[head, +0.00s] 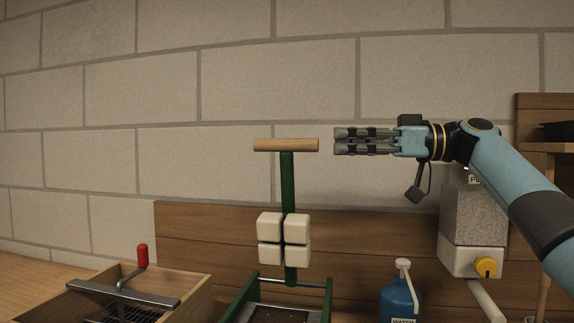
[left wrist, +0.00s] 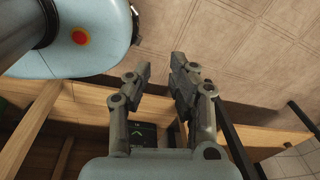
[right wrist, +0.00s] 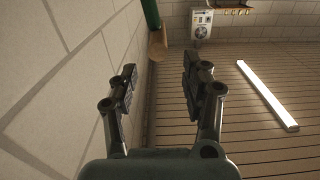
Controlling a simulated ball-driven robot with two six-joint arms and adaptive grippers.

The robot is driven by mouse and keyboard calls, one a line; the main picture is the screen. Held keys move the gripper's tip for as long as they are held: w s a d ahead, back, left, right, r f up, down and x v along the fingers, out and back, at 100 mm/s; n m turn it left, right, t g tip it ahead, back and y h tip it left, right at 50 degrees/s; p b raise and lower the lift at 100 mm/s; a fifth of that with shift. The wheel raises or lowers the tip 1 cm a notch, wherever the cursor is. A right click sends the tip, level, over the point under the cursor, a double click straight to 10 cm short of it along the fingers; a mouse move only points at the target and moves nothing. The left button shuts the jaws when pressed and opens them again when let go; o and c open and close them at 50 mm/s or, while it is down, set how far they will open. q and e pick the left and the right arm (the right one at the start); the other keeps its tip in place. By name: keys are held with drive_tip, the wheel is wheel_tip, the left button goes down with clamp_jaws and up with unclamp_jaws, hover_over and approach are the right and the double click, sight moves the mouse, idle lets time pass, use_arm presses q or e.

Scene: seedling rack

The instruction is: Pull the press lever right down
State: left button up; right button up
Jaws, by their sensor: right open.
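The press lever shows in the head view as a wooden crossbar handle (head: 286,145) on top of an upright green bar (head: 288,185). White press blocks (head: 270,226) sit around the bar above a green frame (head: 328,300). My right gripper (head: 336,141) is open and empty, level with the handle and a short gap to its right. In the right wrist view the handle's end (right wrist: 158,45) shows ahead of the right fingers (right wrist: 160,72). My left gripper (left wrist: 160,70) is open and empty in the left wrist view, and is outside the head view.
A wooden box (head: 190,295) with a red-knobbed bar (head: 142,256) stands at left. A blue water bottle (head: 400,303) and a grey-and-white dispenser (head: 470,225) with a yellow knob stand at right. The block wall (head: 230,85) is behind the handle. The space around the handle looks clear.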

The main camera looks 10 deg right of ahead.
sight(289, 151)
drive_tip(key=p+x, duration=0.1)
drive_tip(key=x, duration=0.4)
drive_tip(key=p+x, duration=0.1)
drive_tip(key=x, duration=0.3)
drive_tip(key=shift+w+a+f+p, duration=0.25)
drive_tip(key=shift+a+p, duration=0.05)
drive_tip(key=shift+w+a+f, duration=0.1)
drive_tip(key=shift+w+a, duration=0.05)
drive_tip(key=shift+a, duration=0.4)
use_arm(q)
drive_tip(key=shift+w+r, duration=0.4)
drive_tip(key=shift+r, duration=0.2)
drive_tip(key=shift+w+r, duration=0.4)
drive_tip(key=shift+r, duration=0.2)
use_arm(e)
clamp_jaws()
